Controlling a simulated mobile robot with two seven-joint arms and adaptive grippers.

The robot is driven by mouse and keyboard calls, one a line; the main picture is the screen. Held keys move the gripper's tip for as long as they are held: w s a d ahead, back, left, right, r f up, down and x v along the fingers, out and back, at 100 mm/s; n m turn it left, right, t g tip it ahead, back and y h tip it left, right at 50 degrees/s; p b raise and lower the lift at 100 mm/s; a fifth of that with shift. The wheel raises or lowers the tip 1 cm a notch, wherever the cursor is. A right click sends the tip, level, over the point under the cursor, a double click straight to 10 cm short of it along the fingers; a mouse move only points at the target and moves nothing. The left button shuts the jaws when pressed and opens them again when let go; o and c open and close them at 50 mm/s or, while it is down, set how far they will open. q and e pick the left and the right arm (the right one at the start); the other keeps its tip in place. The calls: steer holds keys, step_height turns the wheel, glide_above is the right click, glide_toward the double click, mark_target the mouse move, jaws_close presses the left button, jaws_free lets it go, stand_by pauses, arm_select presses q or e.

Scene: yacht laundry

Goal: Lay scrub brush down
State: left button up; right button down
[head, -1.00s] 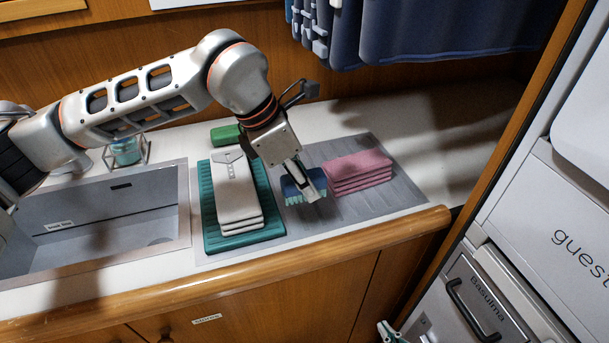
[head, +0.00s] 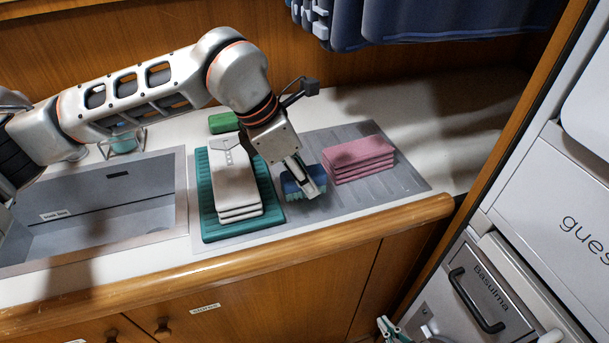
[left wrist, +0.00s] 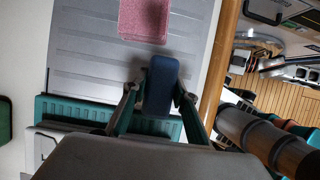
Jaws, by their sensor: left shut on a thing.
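The scrub brush (head: 291,189) is a small dark blue block with light blue along its lower side. My left gripper (head: 309,187) is shut on it from above, over the grey drainboard (head: 314,213). In the left wrist view the brush (left wrist: 161,84) shows as a dark blue block between the two fingers (left wrist: 158,100). It is at or just above the drainboard; I cannot tell whether it touches. It lies between the teal ribbed mat and the pink cloth stack.
The teal mat (head: 209,222) bears folded white cloths (head: 235,180). Folded pink cloths (head: 358,155) lie right of the brush. A green block (head: 224,122) is behind the mat. The sink (head: 100,205) is at left. A wooden rail (head: 330,228) edges the counter; the counter at right is clear.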

arm_select(q)
steer(key=shift+f+b, duration=0.3)
steer(key=shift+f, duration=0.25)
arm_select(e)
steer(key=shift+s+f, duration=0.3)
steer(key=shift+f, duration=0.4)
arm_select(q)
steer(key=o, duration=0.9)
steer(key=shift+c, duration=0.2)
arm_select(e)
steer(key=shift+r, duration=0.15)
steer(key=shift+w+r, duration=0.1)
steer(key=shift+w, duration=0.05)
arm_select(q)
steer(key=shift+r, duration=0.15)
